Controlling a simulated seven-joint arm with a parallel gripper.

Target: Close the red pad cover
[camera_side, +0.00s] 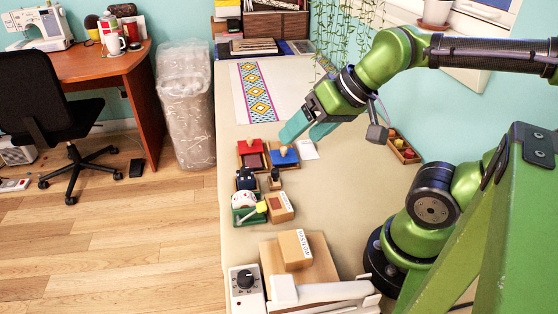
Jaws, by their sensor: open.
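The red pad (254,160) sits on the pale table, with a dark red inner surface showing in its box. Its bright red cover (245,148) shows at the back of the box with a small knob; it looks raised, though its exact angle is too small to tell. The blue pad (286,159) stands directly to its right, with a pale knob on top. My gripper (306,131) has teal fingers that are open and empty. It hangs above and to the right of the red pad, close to the blue pad, apart from the red cover.
Stamps (245,179) and small boxes (279,207) stand just in front of the pads. A cardboard box (295,250) and a white sealing device (325,292) lie nearer. A patterned cloth (256,92) lies behind. A wooden tray (404,150) is at right. The table's left edge is near the red pad.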

